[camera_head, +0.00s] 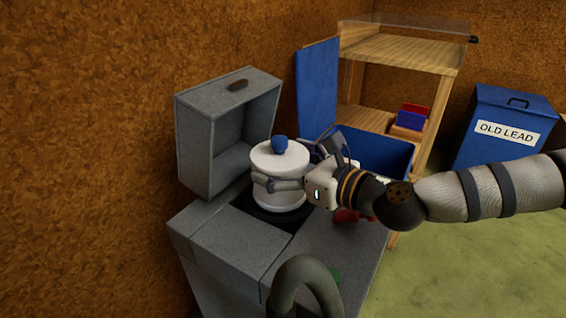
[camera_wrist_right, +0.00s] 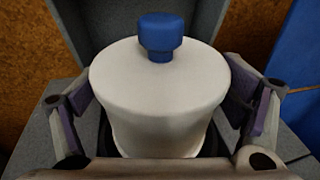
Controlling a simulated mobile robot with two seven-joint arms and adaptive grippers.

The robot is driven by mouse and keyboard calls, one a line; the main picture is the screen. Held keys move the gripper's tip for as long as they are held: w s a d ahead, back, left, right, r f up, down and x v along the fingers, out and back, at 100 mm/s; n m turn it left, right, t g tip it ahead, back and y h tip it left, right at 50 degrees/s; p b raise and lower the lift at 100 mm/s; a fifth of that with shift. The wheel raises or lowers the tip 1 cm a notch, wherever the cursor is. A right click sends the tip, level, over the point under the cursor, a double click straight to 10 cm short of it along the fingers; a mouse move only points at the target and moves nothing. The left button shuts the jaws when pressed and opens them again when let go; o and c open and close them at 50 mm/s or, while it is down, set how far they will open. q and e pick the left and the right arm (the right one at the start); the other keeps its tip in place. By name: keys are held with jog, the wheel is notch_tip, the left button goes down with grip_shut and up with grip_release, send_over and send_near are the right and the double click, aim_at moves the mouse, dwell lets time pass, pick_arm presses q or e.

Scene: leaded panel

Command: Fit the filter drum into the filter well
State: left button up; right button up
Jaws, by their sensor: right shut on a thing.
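The filter drum (camera_head: 279,166) is a white cylinder with a blue knob on top. It stands upright at the dark round filter well (camera_head: 262,213) in the grey cabinet's top. My right gripper (camera_head: 287,184) is shut around the drum's side. In the right wrist view the drum (camera_wrist_right: 158,90) sits between the two fingers of my gripper (camera_wrist_right: 160,110). The drum hides most of the well, so I cannot tell how deep it sits. My left gripper is not in view.
The grey lid (camera_head: 226,130) of the cabinet stands open behind the drum. A blue bin (camera_head: 375,155) and a wooden shelf (camera_head: 400,52) stand behind my right arm. A grey hose (camera_head: 305,275) curves in front.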

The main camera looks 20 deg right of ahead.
jog(key=shift+b, duration=0.45)
dwell(1.2)
jog(key=shift+f+b, duration=0.35)
jog(key=shift+f+b, duration=1.35)
jog(key=shift+f, duration=0.2)
jog(key=o, duration=1.2)
jog(key=shift+o, duration=0.2)
jog(key=shift+f, duration=0.1)
jog(key=v, duration=1.2)
jog(key=shift+s+d, duration=0.15)
jog(key=shift+s, duration=0.05)
jog(key=shift+w, duration=0.1)
